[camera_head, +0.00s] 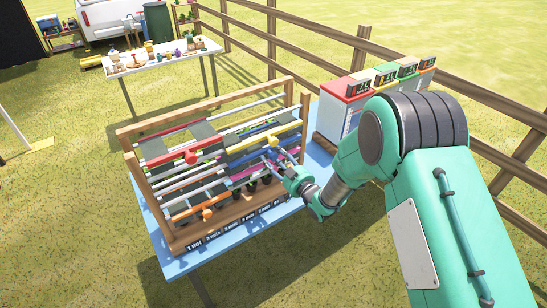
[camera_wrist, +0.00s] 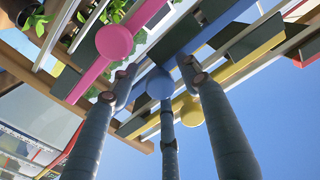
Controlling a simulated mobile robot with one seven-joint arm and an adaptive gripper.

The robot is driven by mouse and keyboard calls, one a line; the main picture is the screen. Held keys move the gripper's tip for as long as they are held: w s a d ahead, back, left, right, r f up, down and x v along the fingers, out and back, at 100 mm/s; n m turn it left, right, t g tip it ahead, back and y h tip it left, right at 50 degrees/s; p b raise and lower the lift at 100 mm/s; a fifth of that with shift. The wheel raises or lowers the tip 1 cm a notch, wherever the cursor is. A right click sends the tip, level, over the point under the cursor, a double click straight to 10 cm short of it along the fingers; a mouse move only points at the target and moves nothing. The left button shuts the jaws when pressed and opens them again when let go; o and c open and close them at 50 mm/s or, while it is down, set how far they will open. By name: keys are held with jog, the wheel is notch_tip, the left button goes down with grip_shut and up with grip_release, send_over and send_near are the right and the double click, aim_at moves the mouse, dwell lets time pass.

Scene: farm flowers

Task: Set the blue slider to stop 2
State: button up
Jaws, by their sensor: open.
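The blue slider (camera_wrist: 160,84) shows its round knob and part of its bar in the wrist view. In the head view it is small and partly hidden by my gripper (camera_head: 282,165). My gripper is open in the wrist view (camera_wrist: 156,94), with its grey fingers spread around the blue knob. I cannot tell whether any finger touches it. The stop that the slider is at cannot be read. A pink slider (camera_wrist: 114,41) is close beside the left finger, and a yellow slider (camera_wrist: 188,109) lies behind the fingers.
The wooden rack (camera_head: 129,147) also carries a red slider (camera_head: 191,157) and an orange slider (camera_head: 207,213). Coloured boxes (camera_head: 345,92) stand to the right. Potted plants are under the rails.

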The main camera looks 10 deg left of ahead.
jog(key=shift+w, duration=0.1)
grip_shut()
jog(key=shift+a, duration=0.1)
jog(key=s+a+b, duration=0.5)
jog(key=s+a, duration=0.7)
dwell(0.4)
grip_release()
jog(key=shift+d, duration=0.1)
